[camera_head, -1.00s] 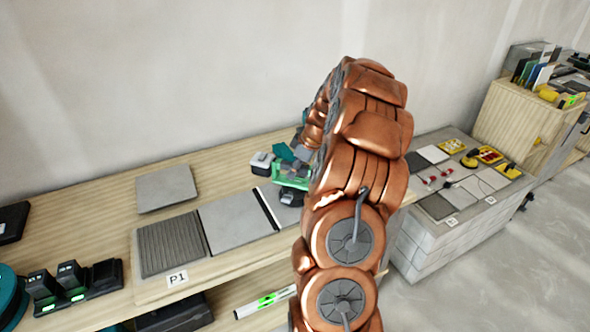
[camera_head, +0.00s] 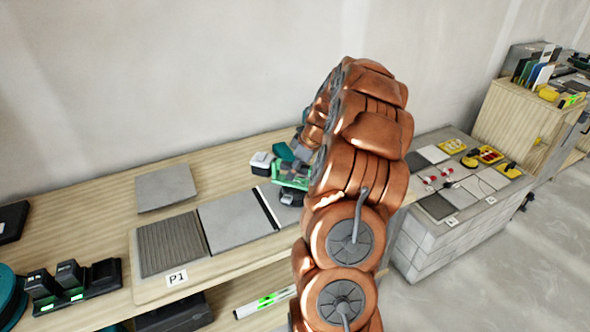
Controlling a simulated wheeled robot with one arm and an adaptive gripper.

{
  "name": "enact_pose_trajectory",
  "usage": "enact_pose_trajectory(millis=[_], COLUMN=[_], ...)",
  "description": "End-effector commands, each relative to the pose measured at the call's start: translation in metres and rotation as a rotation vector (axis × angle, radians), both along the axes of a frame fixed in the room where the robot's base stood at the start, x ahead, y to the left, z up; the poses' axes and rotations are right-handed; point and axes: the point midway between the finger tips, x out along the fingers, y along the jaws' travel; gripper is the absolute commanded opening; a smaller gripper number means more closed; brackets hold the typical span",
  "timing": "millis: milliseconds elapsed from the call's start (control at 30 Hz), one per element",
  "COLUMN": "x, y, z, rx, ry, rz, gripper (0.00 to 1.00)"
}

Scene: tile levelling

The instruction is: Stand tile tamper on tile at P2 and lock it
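A teal and green tool with a black lower part, probably the tile tamper (camera_head: 289,174), shows at the back of the left bench, just left of my arm. Its black foot (camera_head: 291,197) is at the far end of a grey tile (camera_head: 279,207); I cannot tell whether it touches. My gripper is mostly hidden behind my copper-coloured arm; only a grey part of the wrist shows above the tool. Whether its fingers hold the tool cannot be seen. The P1 label (camera_head: 176,278) is readable; no P2 label can be read.
The left bench (camera_head: 100,210) carries a ribbed dark tile (camera_head: 171,244), a large grey tile (camera_head: 235,222) and a loose tile (camera_head: 166,188). A black charger (camera_head: 74,286) is at lower left. A second bench (camera_head: 425,250) with tiles and yellow-cased tools stands right of my arm.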

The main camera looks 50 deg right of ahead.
Motion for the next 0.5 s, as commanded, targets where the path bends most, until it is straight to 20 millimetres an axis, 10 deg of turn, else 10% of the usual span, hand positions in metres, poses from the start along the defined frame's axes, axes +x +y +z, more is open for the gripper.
enact_pose_trajectory(millis=[500], x=[-0.0013], y=[-0.0008], z=[0.0024], rx=[0.000], ry=[0.001], rz=[0.000], gripper=[0.53])
